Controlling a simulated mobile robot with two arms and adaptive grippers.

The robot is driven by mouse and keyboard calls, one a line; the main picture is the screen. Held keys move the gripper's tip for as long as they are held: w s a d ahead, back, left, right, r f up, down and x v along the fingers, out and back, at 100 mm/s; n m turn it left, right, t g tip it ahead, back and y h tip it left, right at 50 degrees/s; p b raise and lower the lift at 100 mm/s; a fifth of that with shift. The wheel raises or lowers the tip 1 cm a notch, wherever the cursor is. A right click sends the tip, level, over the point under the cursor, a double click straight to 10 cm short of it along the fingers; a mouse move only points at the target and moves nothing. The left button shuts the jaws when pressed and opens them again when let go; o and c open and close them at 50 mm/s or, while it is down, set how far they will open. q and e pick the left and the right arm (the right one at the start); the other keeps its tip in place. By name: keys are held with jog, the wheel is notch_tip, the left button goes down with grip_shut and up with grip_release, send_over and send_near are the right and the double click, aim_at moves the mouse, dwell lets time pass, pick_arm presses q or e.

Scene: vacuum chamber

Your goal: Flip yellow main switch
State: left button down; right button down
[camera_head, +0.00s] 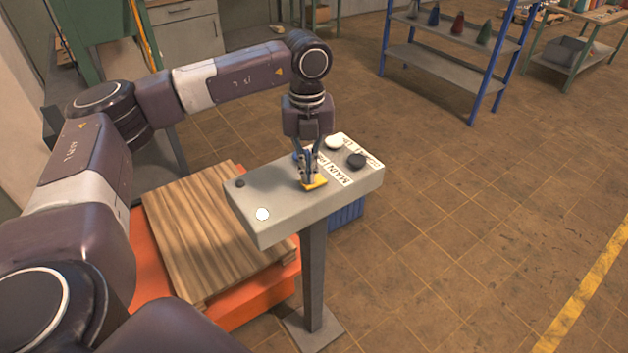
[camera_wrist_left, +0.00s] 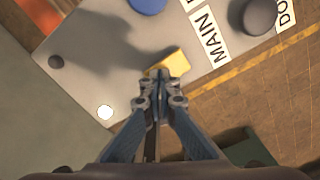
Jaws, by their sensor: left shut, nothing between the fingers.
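The yellow main switch (camera_head: 316,183) sits on top of a grey control panel (camera_head: 268,217), beside a white label reading MAIN. In the left wrist view the yellow switch (camera_wrist_left: 175,62) shows just past my fingertips, with its near end partly hidden by them. My left gripper (camera_head: 308,180) points down at the switch, shut and empty. In the left wrist view its closed fingertips (camera_wrist_left: 160,88) overlap the switch's near edge; I cannot tell whether they touch it. My right gripper is not in view.
The panel also carries a white button (camera_head: 333,143), a black knob (camera_head: 357,161), a blue button (camera_wrist_left: 148,4), a small dark button (camera_head: 240,183) and a white round light (camera_head: 263,214). A wooden-topped orange pallet (camera_head: 215,235) stands left of the post.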

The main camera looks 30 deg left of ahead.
pick_arm(q)
jog(key=shift+s+f+b, duration=0.1)
jog(key=shift+f+b, duration=0.25)
jog(key=shift+f, duration=0.15)
jog(key=shift+r, duration=0.15)
jog(key=shift+r+p, duration=0.8)
jog(key=shift+r, duration=0.1)
jog(key=shift+r+p, duration=1.6)
jog(key=shift+r, duration=0.9)
